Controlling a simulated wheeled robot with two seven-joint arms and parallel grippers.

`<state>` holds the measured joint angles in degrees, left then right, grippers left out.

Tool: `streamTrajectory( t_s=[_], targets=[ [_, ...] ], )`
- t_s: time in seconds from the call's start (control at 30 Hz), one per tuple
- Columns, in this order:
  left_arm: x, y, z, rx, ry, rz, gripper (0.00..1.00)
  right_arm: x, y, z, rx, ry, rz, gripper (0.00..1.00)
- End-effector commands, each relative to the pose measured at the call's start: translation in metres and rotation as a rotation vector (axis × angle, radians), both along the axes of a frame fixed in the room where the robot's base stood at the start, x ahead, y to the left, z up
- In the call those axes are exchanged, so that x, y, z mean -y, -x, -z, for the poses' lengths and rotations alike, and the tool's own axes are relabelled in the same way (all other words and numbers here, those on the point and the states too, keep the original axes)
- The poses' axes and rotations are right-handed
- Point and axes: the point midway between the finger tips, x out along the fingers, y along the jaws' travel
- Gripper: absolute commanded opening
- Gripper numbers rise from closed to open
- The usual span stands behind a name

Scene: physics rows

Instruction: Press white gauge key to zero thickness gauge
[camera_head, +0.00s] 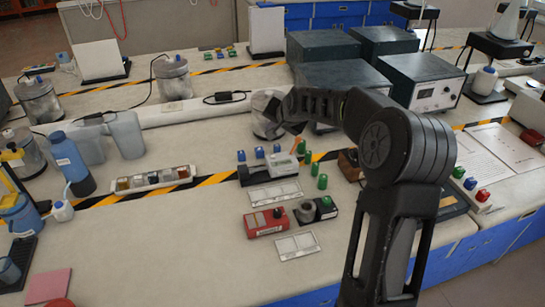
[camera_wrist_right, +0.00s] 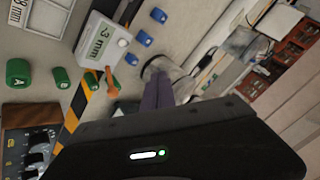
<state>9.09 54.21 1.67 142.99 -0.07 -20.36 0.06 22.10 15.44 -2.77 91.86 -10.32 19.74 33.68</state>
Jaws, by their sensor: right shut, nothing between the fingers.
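The thickness gauge (camera_head: 267,172) is a small light-grey device on the near table, behind a white card (camera_head: 274,194). In the right wrist view the gauge (camera_wrist_right: 92,62) has a display reading what looks like "-3 mm". An orange piece (camera_wrist_right: 110,83) stands beside it. My right gripper (camera_head: 272,112) is above and behind the gauge in the head view, in front of a glass jar. Its shut, empty fingers (camera_wrist_right: 158,92) show in the wrist view, apart from the gauge. My left gripper is not in view.
Green knobs (camera_head: 322,182) and blue knobs (camera_head: 259,152) stand around the gauge. A red box (camera_head: 264,222) lies in front. A sample tray (camera_head: 150,180) is to the left. Dark instrument boxes (camera_head: 420,80) stand behind. The front left table is mostly clear.

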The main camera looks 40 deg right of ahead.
Motion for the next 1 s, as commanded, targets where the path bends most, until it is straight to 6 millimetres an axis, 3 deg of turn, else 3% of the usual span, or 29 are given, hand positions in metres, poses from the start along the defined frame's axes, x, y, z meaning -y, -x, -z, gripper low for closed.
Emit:
streamTrajectory(
  t_s=[0.6, 1.0],
  targets=[
    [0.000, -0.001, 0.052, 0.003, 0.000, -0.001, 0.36, 0.000, 0.000, 0.076, -0.001, -0.001, -0.001, 0.00],
    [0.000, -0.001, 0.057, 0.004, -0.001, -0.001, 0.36, 0.000, 0.000, 0.083, -0.001, -0.001, -0.001, 0.00]
  ],
)
